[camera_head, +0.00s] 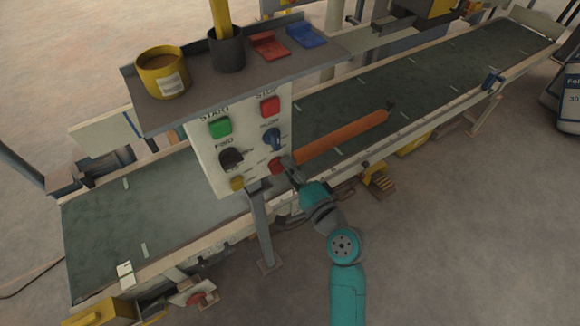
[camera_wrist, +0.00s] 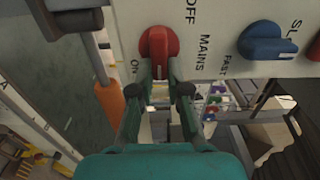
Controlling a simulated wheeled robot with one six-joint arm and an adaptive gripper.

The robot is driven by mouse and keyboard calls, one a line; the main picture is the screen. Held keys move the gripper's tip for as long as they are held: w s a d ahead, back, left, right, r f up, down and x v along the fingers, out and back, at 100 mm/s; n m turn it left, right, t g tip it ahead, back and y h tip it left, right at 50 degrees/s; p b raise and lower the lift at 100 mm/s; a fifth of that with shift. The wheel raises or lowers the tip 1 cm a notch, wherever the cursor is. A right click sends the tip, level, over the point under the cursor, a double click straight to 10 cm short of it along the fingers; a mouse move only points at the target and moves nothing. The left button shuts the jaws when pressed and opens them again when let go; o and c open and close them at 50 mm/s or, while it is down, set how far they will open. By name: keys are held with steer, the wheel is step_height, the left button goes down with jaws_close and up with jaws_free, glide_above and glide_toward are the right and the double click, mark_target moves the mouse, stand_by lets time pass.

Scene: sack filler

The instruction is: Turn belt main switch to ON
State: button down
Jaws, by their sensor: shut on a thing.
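The belt main switch is a red rotary knob (camera_wrist: 158,46) at the panel's edge in the wrist view, beside the printed words MAINS, OFF and ON. OFF reads above right of the knob and ON below left. In the head view the knob (camera_head: 277,167) is at the panel's lower right. My gripper (camera_wrist: 161,72) is shut on this red knob, one finger on each side. In the head view my gripper (camera_head: 288,164) reaches the knob from the lower right. I cannot tell exactly which mark the knob points to.
The white panel (camera_head: 208,165) also carries a green START button (camera_head: 220,127), a red STOP button (camera_head: 270,105), a black knob (camera_head: 231,158), a blue SLOW/FAST knob (camera_head: 271,139) and a yellow knob (camera_head: 237,184). An orange bar (camera_head: 340,138) lies close behind my gripper. The long belt (camera_head: 440,85) runs behind.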

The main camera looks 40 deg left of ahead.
steer(key=shift+a+r, duration=0.1)
steer(key=shift+r, duration=0.1)
stand_by(0.3)
steer(key=c, duration=1.3)
jaws_free()
steer(key=shift+c, duration=0.2)
steer(key=shift+o, duration=1)
steer(key=shift+a+f, duration=0.1)
steer(key=shift+d+f, duration=0.1)
steer(key=shift+d, duration=0.1)
steer(key=v, duration=1.1)
steer(key=shift+s+d, duration=0.15)
steer(key=shift+d, duration=0.2)
